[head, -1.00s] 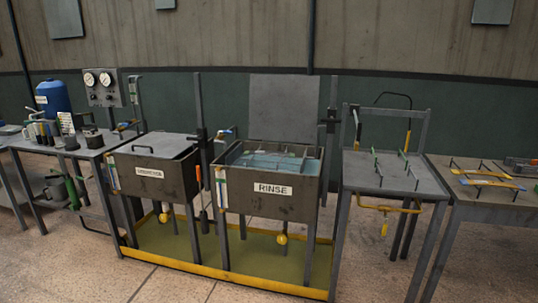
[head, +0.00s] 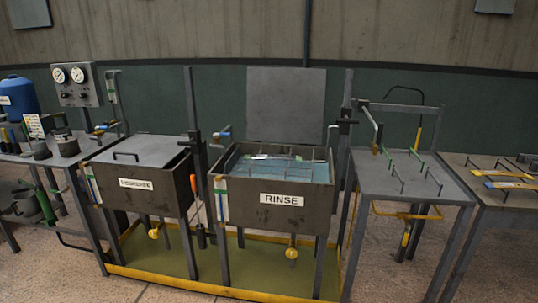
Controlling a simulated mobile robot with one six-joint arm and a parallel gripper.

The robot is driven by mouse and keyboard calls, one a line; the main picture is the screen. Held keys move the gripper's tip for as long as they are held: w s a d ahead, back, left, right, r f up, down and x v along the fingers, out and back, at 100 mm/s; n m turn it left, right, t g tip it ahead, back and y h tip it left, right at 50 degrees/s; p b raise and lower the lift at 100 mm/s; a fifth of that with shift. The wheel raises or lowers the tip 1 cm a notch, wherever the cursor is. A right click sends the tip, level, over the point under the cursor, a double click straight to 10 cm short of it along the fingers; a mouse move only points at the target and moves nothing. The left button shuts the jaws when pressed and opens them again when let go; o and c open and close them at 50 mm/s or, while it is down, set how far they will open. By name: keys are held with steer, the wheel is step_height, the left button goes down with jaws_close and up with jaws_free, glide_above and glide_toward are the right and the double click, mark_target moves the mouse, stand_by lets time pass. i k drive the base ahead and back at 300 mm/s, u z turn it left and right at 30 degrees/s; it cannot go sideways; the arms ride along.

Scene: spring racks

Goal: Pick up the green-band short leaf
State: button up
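I cannot make out a green-band short leaf for certain in the head view. Flat yellow strips (head: 505,174), one with a blue part, lie on the right-hand table (head: 476,204); no green band can be told on them. The open RINSE tank (head: 230,207) holds bluish liquid with thin bars across it and a pale shape (head: 272,157) too small to identify. A grey stand table (head: 375,180) right of the tank carries thin rods with green parts (head: 390,160). My gripper is not in view.
A lidded tank (head: 140,175) stands left of the RINSE tank. Both stand over a yellow-edged green tray (head: 160,262) on the floor. A bench (head: 70,165) with a gauge panel (head: 77,85) is at far left. Bare floor lies in front.

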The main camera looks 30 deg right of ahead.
mark_target(297, 158)
steer(key=u, duration=0.05)
steer(key=i, duration=1.05)
steer(key=u, duration=0.3)
